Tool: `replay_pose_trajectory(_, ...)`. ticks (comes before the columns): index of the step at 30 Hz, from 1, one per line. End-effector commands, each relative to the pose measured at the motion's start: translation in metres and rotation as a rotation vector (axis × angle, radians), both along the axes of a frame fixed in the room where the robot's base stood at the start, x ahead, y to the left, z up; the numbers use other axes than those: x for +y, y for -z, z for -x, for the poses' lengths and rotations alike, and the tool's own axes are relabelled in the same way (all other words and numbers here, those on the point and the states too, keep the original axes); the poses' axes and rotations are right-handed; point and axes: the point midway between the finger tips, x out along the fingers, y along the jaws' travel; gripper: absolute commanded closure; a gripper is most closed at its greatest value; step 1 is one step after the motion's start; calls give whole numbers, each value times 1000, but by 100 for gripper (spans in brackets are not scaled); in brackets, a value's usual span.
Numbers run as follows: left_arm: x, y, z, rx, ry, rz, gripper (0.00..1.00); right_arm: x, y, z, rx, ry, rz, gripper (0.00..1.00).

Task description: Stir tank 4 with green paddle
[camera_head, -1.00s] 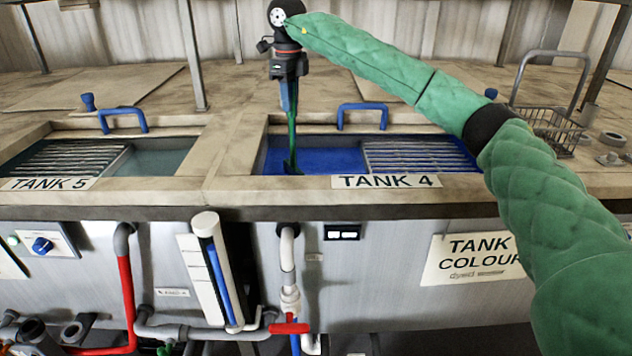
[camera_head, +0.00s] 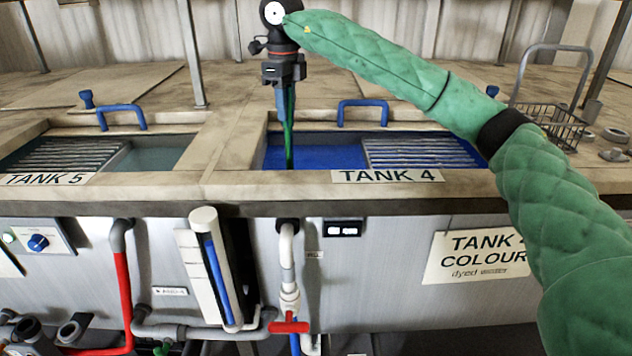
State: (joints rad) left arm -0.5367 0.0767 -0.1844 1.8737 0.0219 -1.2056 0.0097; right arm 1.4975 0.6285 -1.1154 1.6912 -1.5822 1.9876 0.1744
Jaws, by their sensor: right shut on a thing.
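Tank 4 (camera_head: 310,152) holds blue liquid and has a slatted grate over its right part. My right gripper (camera_head: 285,98) is above the left end of tank 4, fingers pointing down, and shut on the green paddle (camera_head: 289,140). The paddle hangs nearly upright, and its lower end reaches the blue liquid; its tip is hidden or cannot be made out. The tank 4 label (camera_head: 387,176) is on the front rim. My left gripper is not in view.
Tank 5 (camera_head: 150,155) with greenish liquid and a grate lies to the left. Blue handles stand behind tank 4 (camera_head: 362,106) and tank 5 (camera_head: 121,110). A wire basket (camera_head: 553,122) stands at the right. Pipes and a red valve (camera_head: 289,327) are below the front edge.

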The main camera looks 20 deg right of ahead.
Motion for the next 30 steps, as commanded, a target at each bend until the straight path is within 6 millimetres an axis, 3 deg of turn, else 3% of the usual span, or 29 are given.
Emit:
replay_pose_trajectory(5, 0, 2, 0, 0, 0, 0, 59, -11, 0, -3, -1, 3, -1, 100)
replay_pose_trajectory(19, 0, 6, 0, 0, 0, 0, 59, -66, -1, -21, -2, 3, -1, 100)
replay_pose_trajectory(30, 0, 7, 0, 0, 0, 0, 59, -75, -1, -24, -2, 1, -1, 100)
